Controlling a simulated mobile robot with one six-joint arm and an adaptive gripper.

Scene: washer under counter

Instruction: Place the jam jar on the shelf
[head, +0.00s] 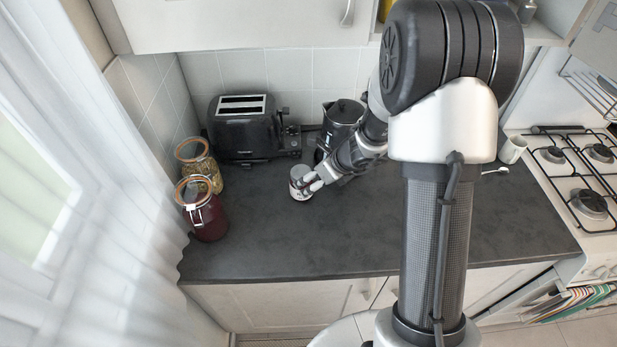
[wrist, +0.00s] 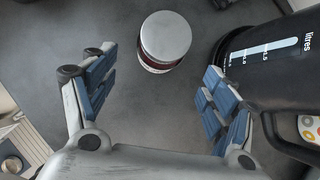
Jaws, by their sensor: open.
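The jam jar (head: 299,184) is small, with a pale lid, and stands upright on the dark counter left of my arm. In the wrist view the jam jar (wrist: 165,45) shows its silvery-white lid and dark red side. My gripper (head: 312,182) is at the jar's right side in the head view. In the wrist view my gripper (wrist: 157,78) is open and empty, and the jar stands just ahead of the fingertips, roughly centred between them. An open shelf (head: 541,30) shows partly at the top right, largely hidden by my arm.
A black kettle (head: 342,112) stands close behind my wrist; the kettle (wrist: 272,60) is close to my right finger. A toaster (head: 245,128) and two clip-top jars (head: 207,212) stand left. A white mug (head: 512,149) and hob (head: 590,178) are right. The front counter is clear.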

